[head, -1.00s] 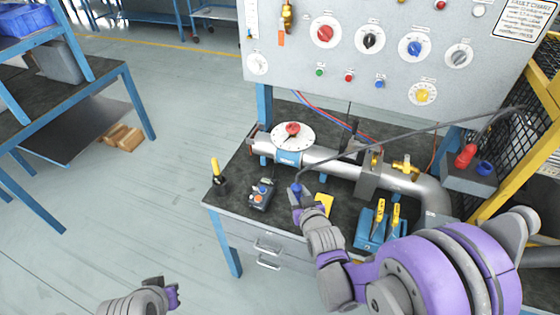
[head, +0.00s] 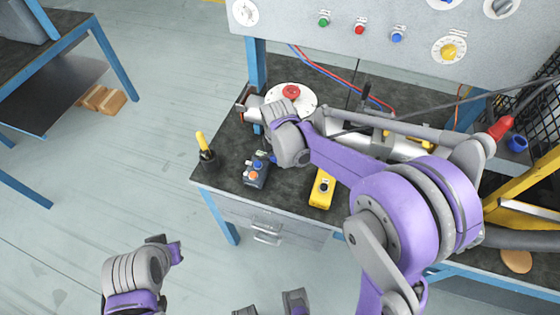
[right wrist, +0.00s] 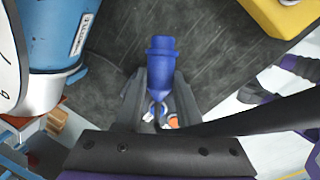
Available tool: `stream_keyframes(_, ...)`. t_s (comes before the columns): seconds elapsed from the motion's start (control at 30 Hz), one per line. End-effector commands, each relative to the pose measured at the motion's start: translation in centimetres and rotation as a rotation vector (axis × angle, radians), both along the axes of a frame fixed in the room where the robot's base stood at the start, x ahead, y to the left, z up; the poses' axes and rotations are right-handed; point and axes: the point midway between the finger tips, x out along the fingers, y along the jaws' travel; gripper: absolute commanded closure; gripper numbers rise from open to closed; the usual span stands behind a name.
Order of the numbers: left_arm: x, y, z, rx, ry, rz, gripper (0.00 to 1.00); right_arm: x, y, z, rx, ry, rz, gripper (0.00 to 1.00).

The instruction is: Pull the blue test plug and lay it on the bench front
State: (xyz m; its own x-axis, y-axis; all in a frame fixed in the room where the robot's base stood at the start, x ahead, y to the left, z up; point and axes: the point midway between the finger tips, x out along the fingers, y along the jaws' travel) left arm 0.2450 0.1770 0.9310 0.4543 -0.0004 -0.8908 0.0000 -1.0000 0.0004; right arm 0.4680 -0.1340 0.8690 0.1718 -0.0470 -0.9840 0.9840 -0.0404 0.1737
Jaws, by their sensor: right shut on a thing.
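The blue test plug (right wrist: 160,65) is between the fingers of my right gripper (right wrist: 158,88) in the right wrist view, with the dark bench top behind it. A black cable (right wrist: 265,112) crosses below it. I cannot tell whether the plug touches the bench. My left gripper (head: 172,252) is low at the left, off the bench and away from the plug. Its fingers are too unclear to judge.
The dark bench (head: 228,160) carries a pipe, a white dial with red knob (head: 292,97), a small button box (head: 256,174), a yellow box (head: 322,188) and a yellow-handled tool (head: 203,145). A red plug (head: 500,127) and blue socket (head: 517,143) are at right.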

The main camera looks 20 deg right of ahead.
Motion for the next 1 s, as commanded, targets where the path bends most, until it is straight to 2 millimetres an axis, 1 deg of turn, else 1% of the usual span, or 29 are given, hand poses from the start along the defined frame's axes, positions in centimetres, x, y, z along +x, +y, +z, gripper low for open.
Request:
stream_keyframes(0.03,-0.2,0.0,-0.6,0.000,0.003,0.000,1.00,-0.6,0.4,-0.3,-0.067,-0.003,0.093,1.00)
stream_keyframes(0.1,-0.3,0.0,-1.0,0.000,0.006,0.000,1.00,-1.1,0.4,-0.2,-0.156,-0.019,0.212,1.00)
stream_keyframes(0.2,-0.4,0.0,-1.4,0.000,0.008,0.000,1.00,-1.7,0.3,0.1,-0.250,-0.050,0.346,1.00)
stream_keyframes(0.3,-0.5,0.0,-1.6,0.000,0.009,0.000,1.00,-2.0,0.1,0.4,-0.294,-0.070,0.410,1.00)
stream_keyframes(0.43,-0.5,0.0,-1.8,0.000,0.010,0.000,1.00,-2.0,0.1,0.3,-0.306,-0.076,0.429,1.00)
stream_keyframes(0.57,-0.7,0.0,-2.3,0.000,0.013,0.000,1.00,-2.0,0.1,-0.4,-0.305,-0.076,0.427,1.00)
stream_keyframes(1.0,-1.3,0.0,-5.1,0.000,0.025,0.000,1.00,-2.0,0.1,-4.3,-0.304,-0.076,0.424,1.00)
